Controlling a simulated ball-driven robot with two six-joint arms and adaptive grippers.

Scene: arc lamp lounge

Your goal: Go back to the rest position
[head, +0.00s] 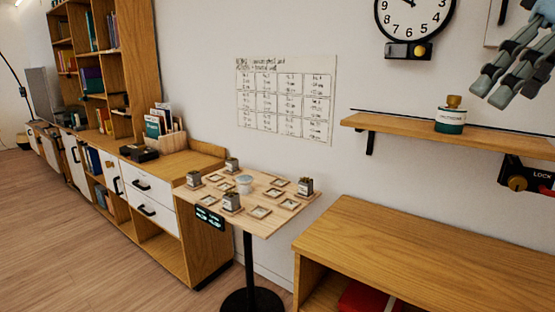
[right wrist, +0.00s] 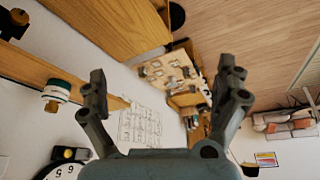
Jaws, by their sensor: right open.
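My right gripper (head: 496,88) is at the upper right of the head view, in front of the wall and above the wall shelf (head: 390,125). In the right wrist view my right gripper (right wrist: 165,78) has its two fingers wide apart with nothing between them. It touches nothing that I can see. My left gripper is in neither view.
A small table (head: 270,220) with several small pots and square frames stands at the centre. A wooden cabinet (head: 420,245) is at the lower right. A white-and-green jar (head: 450,121) stands on the shelf, below my right gripper. The floor (head: 60,220) at left is clear.

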